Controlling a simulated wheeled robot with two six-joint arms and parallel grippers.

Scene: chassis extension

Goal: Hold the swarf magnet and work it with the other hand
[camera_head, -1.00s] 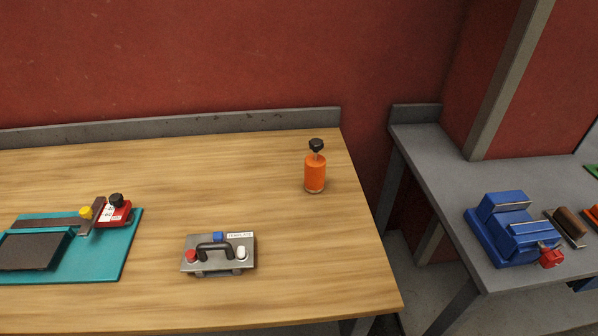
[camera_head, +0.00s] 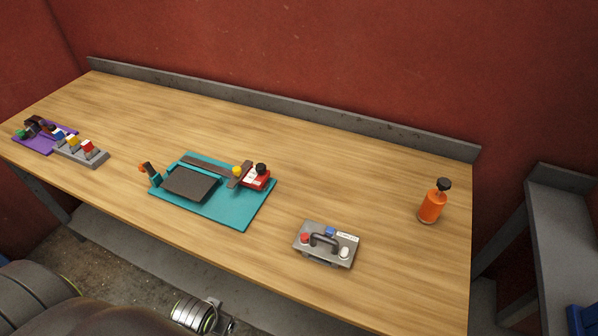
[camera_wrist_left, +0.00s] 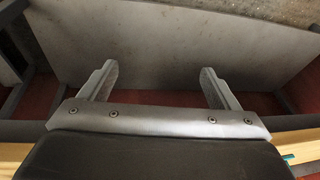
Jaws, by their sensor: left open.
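An orange cylinder (camera_head: 432,206) with a black knob on a thin stem stands upright near the right end of the wooden bench; I take it as the swarf magnet. Nothing touches it. In the left wrist view my left gripper (camera_wrist_left: 159,70) is open and empty, its two fingers wide apart, with grey surfaces and floor beyond them. The cylinder is not in that wrist view. My right gripper is not in view.
A grey box (camera_head: 314,256) with a black handle and coloured buttons sits left of the cylinder on the bench (camera_head: 380,190). Further left are a teal mat (camera_head: 236,215) with tools, a grey block (camera_head: 95,159) and a purple mat (camera_head: 40,145). A grey table (camera_head: 565,225) stands at right.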

